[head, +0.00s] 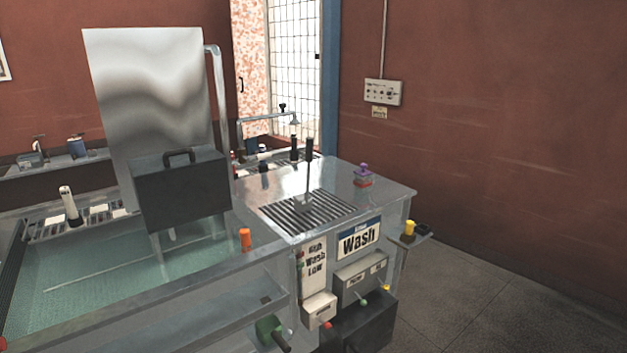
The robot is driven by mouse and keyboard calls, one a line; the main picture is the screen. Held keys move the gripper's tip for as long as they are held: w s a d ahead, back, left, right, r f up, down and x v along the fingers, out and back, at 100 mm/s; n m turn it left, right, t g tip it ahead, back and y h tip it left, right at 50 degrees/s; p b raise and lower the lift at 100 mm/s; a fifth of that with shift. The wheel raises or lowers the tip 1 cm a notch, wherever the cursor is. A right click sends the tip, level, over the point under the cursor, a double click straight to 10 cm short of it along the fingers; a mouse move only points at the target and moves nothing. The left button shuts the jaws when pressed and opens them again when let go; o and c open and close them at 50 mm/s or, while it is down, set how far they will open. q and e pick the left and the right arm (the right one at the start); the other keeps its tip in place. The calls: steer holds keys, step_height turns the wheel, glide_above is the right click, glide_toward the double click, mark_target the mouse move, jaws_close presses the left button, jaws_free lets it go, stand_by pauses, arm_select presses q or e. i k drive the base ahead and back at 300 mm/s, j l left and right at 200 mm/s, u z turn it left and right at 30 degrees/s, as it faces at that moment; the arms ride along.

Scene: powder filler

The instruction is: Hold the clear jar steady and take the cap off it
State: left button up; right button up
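I cannot pick out the clear jar for certain. A small item with a purple top and a red lower part (364,176) stands upright on the metal worktop, near its back right edge. It is too small to tell whether it is a clear jar with a cap. A small orange cylinder (245,239) stands at the front edge of the worktop, left of the grate. A yellow-topped item (409,229) sits on a small side shelf at the right. Neither of my grippers is in view.
A metal grate (306,211) is set in the worktop, with a dark upright rod (309,170) by it. A dark box with a handle (181,189) stands at the left before a tall metal sheet (152,95). The worktop right of the grate is mostly clear.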

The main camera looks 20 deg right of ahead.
mark_target(362, 187)
steer(key=i+l+u, duration=0.2)
steer(key=l+u, duration=0.2)
steer(key=l, duration=0.2)
steer(key=i+l+u, duration=0.2)
steer(key=l, duration=0.15)
steer(key=i+l+u, duration=0.1)
steer(key=l+u, duration=0.2)
steer(key=l, duration=0.75)
steer(key=i+l, duration=0.1)
steer(key=l, duration=0.95)
steer(key=i+l+u, duration=0.15)
steer(key=l, duration=0.95)
steer(key=k, duration=0.05)
